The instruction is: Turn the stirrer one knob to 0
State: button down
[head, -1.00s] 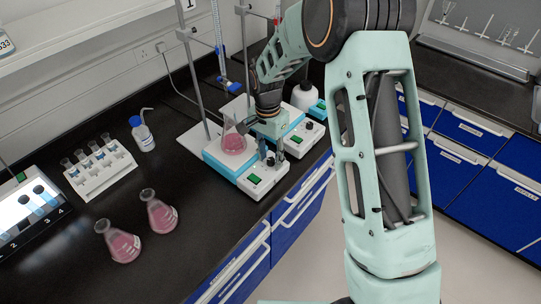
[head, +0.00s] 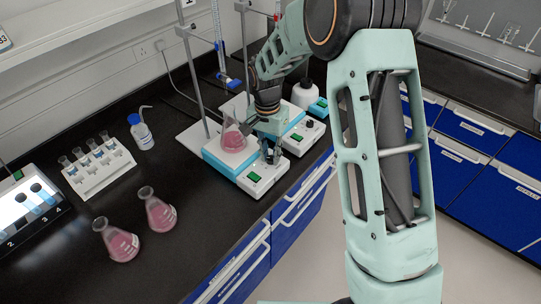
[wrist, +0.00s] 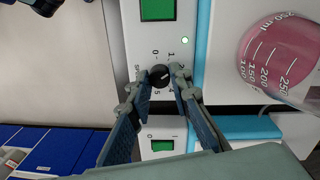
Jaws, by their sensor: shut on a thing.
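The black stirrer one knob (wrist: 159,75) sits on the white front panel of the nearer stirrer (head: 251,182), with a printed speed scale around it. The "0" is beyond the knob, at the top in the wrist view. The knob's pointer is too small to read surely. My gripper (head: 271,154) is over that panel in the head view, hiding the knob there. In the wrist view its two fingers (wrist: 159,82) are closed on the knob from left and right. A flask of pink liquid (head: 233,138) stands on the stirrer's plate; it also shows in the wrist view (wrist: 280,52).
A green switch (wrist: 158,9) is on the same panel. A second stirrer (head: 303,136) stands close behind, with a white bottle (head: 306,96) beyond it. Two pink flasks (head: 118,243), a vial rack (head: 103,172) and a wash bottle (head: 142,134) stand to the left.

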aim_at(269, 159)
jog(key=n+b, duration=0.2)
jog(key=n, duration=0.4)
jog(key=shift+n, duration=0.3)
jog(key=n, duration=0.6)
jog(key=shift+t+b, duration=0.3)
jog(key=shift+b, duration=0.05)
jog(key=shift+n, duration=0.4)
jog(key=c, duration=1.8)
grip_release()
jog(key=shift+o, duration=0.2)
notch_tip(269, 159, up, 12)
jog(key=shift+s+a, duration=0.2)
jog(key=shift+s, duration=0.05)
jog(key=shift+r, duration=0.1)
